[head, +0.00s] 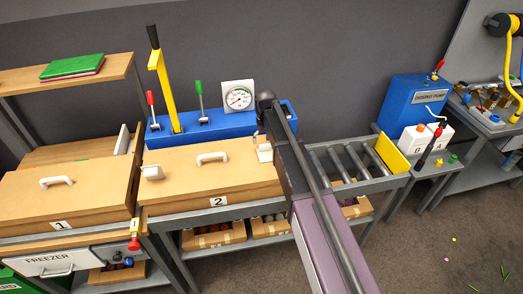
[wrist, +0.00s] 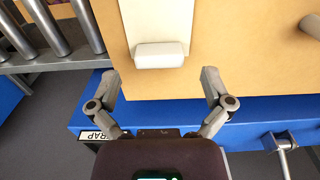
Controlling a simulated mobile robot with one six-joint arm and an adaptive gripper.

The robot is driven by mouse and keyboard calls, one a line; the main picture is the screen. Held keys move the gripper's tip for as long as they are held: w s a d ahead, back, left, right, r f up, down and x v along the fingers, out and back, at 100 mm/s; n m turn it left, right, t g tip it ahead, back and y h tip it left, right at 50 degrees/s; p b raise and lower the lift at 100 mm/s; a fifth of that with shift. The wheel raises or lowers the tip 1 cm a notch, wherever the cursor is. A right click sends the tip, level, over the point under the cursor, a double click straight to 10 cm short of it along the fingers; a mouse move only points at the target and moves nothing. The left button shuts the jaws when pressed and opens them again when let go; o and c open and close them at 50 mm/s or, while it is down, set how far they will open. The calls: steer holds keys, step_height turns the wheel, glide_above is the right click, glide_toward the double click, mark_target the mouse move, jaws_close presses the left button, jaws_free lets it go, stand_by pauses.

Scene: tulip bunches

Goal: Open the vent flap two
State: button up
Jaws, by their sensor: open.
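Wooden lidded box 2 (head: 210,185) stands on the bench with its lid down. A white flap-like plate with a raised lip (head: 265,152) lies at the lid's right end; it also shows in the wrist view (wrist: 160,54). I cannot read any mark on it, so I cannot tell if it is vent flap two. A second white piece (head: 153,173) is at the lid's left front. My gripper (wrist: 161,75) is open and empty, its fingers either side of and just short of the lip, apart from it.
A blue unit (head: 220,125) with a yellow lever (head: 165,90), red and green levers and a gauge (head: 238,96) stands behind the box. Rollers (head: 350,160) are on the right. Box 1 (head: 70,195) stands left. The lid handle (head: 212,158) is near the plate.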

mark_target(265, 145)
steer(key=shift+f+b, duration=1.3)
steer(key=shift+f, duration=0.3)
steer(key=shift+c, duration=0.2)
